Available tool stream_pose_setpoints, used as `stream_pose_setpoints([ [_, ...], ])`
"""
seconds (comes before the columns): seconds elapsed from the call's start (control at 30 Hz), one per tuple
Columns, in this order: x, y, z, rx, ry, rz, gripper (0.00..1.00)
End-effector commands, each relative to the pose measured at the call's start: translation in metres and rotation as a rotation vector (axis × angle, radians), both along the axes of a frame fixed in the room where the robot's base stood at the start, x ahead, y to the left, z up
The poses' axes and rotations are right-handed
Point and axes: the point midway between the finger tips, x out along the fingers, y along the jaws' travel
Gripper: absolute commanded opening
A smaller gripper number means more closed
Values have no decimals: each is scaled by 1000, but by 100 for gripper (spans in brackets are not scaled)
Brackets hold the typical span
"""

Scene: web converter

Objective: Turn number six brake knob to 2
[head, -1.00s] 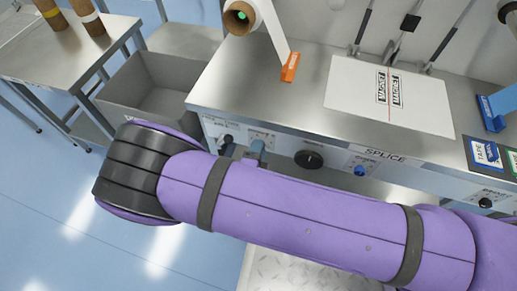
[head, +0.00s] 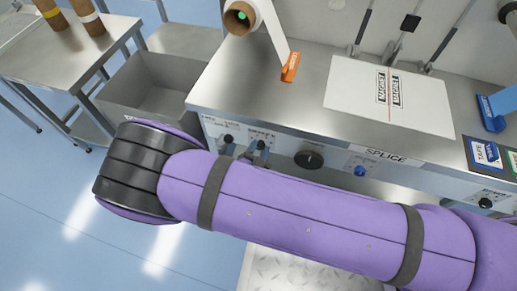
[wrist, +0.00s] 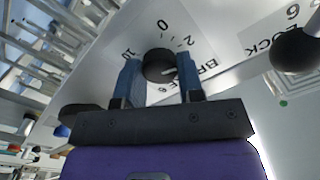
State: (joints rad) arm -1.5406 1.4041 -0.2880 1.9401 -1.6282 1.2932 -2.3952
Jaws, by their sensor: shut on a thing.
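The number six brake knob (wrist: 158,62) is round and black on a pale panel in the wrist view, with the numbers 0, 2 and 10 around it. Part of the BRAKE label shows beside it, partly covered by a finger. My gripper (wrist: 160,76) has its two blue fingers on either side of this knob, shut on it. A light mark shows on the knob, but I cannot tell which number it points to. In the head view the brake knob (head: 261,145) shows just above my purple arm, which hides most of my gripper.
A black lock knob (wrist: 295,49) labelled 6 sits close beside; it also shows in the head view (head: 228,139). A larger black knob (head: 309,159) and a blue knob (head: 360,171) lie to the right. A grey bin (head: 165,85) stands left of the steel bench.

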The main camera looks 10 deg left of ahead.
Motion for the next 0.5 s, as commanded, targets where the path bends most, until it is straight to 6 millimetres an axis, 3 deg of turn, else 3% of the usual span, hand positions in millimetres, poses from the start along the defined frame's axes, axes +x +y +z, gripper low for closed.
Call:
stream_pose_setpoints([
  [0.5, -2, 0, -2, -125, 15, 2, 11],
])
